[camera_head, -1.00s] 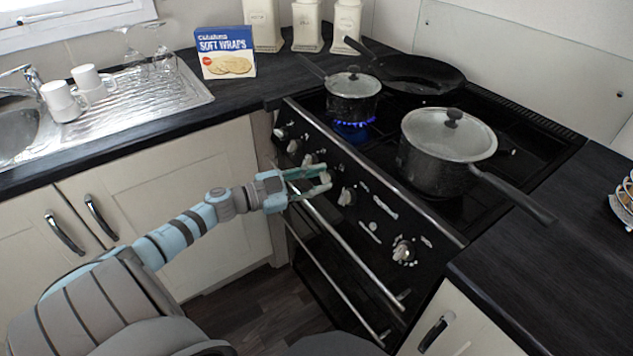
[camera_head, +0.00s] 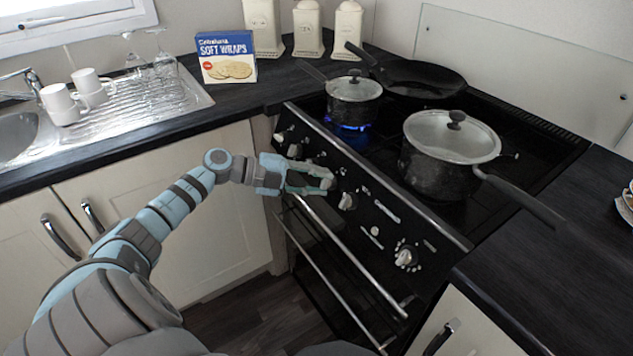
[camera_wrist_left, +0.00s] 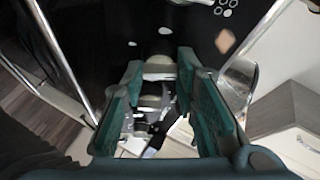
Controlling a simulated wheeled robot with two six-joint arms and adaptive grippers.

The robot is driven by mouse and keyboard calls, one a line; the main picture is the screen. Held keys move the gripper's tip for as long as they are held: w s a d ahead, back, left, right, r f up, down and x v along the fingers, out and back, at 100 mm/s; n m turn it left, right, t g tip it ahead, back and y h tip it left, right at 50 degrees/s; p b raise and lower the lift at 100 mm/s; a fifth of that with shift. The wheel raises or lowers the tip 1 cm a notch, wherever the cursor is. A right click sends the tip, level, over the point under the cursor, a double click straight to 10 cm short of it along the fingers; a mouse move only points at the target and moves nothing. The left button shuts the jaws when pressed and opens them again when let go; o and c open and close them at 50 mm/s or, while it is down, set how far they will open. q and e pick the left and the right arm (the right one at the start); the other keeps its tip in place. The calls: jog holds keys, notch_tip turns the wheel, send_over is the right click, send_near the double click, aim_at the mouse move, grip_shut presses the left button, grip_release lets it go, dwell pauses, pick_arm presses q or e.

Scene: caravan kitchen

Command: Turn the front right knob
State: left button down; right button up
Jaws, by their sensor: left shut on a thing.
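The black cooker front (camera_head: 375,235) carries a row of pale knobs. My left gripper (camera_head: 322,180) reaches in from the left, its teal fingers shut on one pale knob (camera_head: 327,181) near the middle of the row. Fingers and knob overlap in the head view, so part of the knob is hidden. In the wrist view, the two teal fingers (camera_wrist_left: 161,72) stand on either side of pale parts, with a dark panel beyond. Another knob (camera_head: 348,201) sits just right of the gripper, and one more (camera_head: 405,257) is at the far right end. My right gripper is not in view.
A small lidded pot (camera_head: 353,100) stands over a blue flame (camera_head: 348,127). A larger lidded pot (camera_head: 448,160) has its handle pointing right. A frying pan (camera_head: 415,78) is behind. A metal rail (camera_head: 350,245) runs below the knobs.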

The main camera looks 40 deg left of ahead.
pick_arm(q)
jog(key=shift+m+g, duration=0.4)
jog(key=shift+m, duration=0.6)
jog(key=c, duration=1.3)
grip_release()
jog(key=shift+a, duration=0.1)
jog(key=v, duration=0.7)
jog(key=shift+s+r, duration=0.15)
jog(key=shift+r, duration=0.1)
